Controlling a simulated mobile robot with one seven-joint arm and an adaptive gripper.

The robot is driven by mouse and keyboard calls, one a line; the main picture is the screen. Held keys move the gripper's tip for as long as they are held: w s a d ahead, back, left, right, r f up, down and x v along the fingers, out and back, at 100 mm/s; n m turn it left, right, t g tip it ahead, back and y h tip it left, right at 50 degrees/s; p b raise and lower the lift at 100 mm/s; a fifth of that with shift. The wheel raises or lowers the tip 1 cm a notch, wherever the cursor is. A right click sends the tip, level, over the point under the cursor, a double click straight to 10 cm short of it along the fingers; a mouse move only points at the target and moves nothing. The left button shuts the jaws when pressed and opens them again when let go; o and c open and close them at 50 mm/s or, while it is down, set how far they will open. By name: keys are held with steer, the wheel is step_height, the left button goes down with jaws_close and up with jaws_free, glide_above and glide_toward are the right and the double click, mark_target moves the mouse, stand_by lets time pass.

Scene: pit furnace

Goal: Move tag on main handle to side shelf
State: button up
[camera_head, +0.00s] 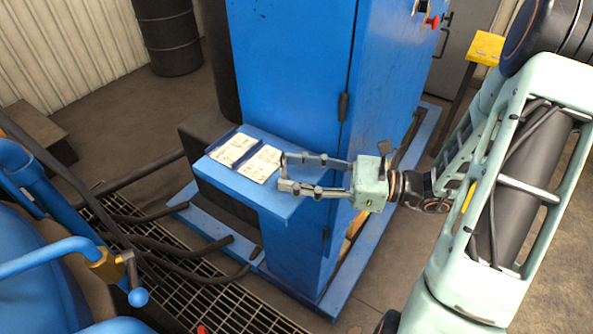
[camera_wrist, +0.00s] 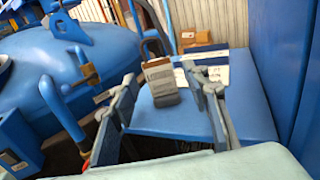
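Two white tags with dark printing lie side by side on the blue side shelf (camera_head: 283,205): the left tag (camera_head: 233,148) and the right tag (camera_head: 262,163). My gripper (camera_head: 282,173) is open over the shelf, its fingertips close to the right tag. In the wrist view, the two fingers (camera_wrist: 165,105) are spread above the shelf (camera_wrist: 250,108). White and blue tag surfaces (camera_wrist: 213,73) lie beyond the right finger. A grey-brown block-like piece (camera_wrist: 161,82) appears between the fingers; I cannot tell what it is.
A tall blue cabinet (camera_head: 290,60) rises directly behind the shelf. Blue furnace parts with a brass-coloured clasp and handle (camera_head: 108,265) stand at lower left. Black bent bars (camera_head: 190,240) cross the floor grating. A black drum (camera_head: 168,38) stands at the back.

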steer(key=shift+r, duration=0.1)
steer(key=shift+d+r, duration=0.1)
steer(key=shift+d, duration=0.1)
steer(key=v, duration=1.1)
steer(key=shift+d+b, duration=0.3)
steer(key=shift+b, duration=0.1)
steer(key=shift+s, duration=0.15)
